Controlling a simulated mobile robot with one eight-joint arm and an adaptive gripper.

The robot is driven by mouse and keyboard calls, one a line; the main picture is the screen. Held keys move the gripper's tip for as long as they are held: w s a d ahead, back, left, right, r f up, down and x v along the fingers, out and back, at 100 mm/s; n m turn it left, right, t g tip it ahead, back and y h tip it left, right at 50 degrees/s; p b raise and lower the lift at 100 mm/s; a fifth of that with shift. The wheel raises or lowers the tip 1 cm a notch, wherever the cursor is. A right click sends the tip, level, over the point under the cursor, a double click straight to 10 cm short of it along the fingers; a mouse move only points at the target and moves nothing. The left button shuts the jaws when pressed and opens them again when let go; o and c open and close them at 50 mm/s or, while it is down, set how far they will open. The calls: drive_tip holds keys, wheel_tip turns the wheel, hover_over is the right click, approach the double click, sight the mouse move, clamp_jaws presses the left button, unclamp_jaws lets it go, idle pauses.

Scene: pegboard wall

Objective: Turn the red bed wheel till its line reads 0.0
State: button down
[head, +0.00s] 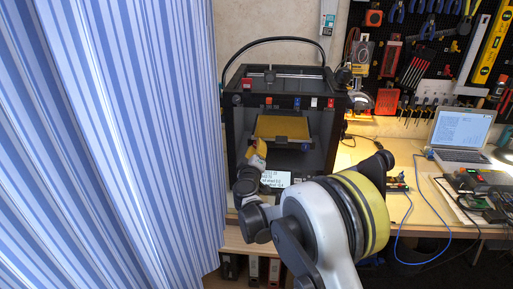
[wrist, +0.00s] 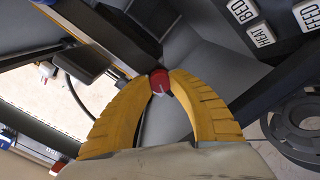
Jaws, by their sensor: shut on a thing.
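The red bed wheel (wrist: 159,84) shows in the wrist view between the tips of my two yellow fingers. A pale line shows on its face; its reading cannot be made out. My gripper (wrist: 161,77) is shut on the wheel, one finger on each side. In the head view my gripper (head: 257,151) is inside the front of the black 3D printer (head: 236,120), just below the left part of its yellow bed (head: 282,127). The wheel is hidden there behind my gripper. A small pale display (head: 275,179) stands below the bed, its text too small to read.
A blue striped curtain (head: 120,130) hangs close on the left. A laptop (head: 460,132) and cables lie on the bench at right, under a tool pegboard (head: 435,55). In the wrist view, labels reading HEAT BED (wrist: 250,22) and a dark round part (wrist: 300,130) are on the right.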

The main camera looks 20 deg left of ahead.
drive_tip(key=c, duration=1.1)
unclamp_jaws()
drive_tip(key=shift+c, duration=0.2)
drive_tip(key=shift+s, duration=0.15)
drive_tip(key=v, duration=1.1)
drive_tip(key=shift+s, duration=0.4)
drive_tip(key=shift+d, duration=0.15)
